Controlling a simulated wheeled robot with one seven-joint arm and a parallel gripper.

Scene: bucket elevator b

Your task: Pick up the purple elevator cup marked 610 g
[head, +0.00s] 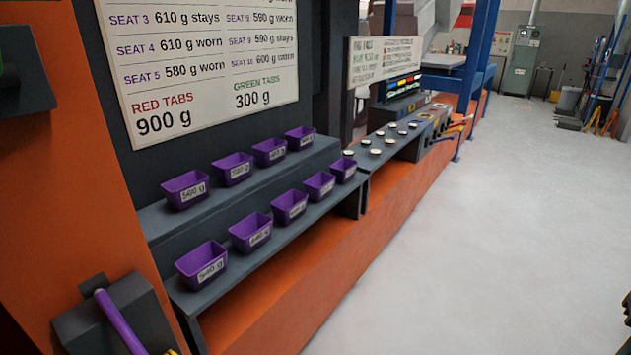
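Several purple elevator cups with white weight labels stand upright on two stepped dark shelves. On the upper shelf are the nearest cup (182,184), a second (232,164), a third (269,147) and the farthest (300,133). On the lower shelf are the nearest cup (201,258), which seems to read 540 g, then a second (249,227), a third (289,203), a fourth (319,181) and a small far one (343,165). The labels are too small or blurred to tell which cup reads 610 g.
A sign (200,62) lists seat weights above the shelves. An orange base (290,298) carries the shelves. A dark box with a purple handle (118,322) stands at lower left. A farther bench (387,148) holds small round pieces. The grey floor (470,240) at right is clear.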

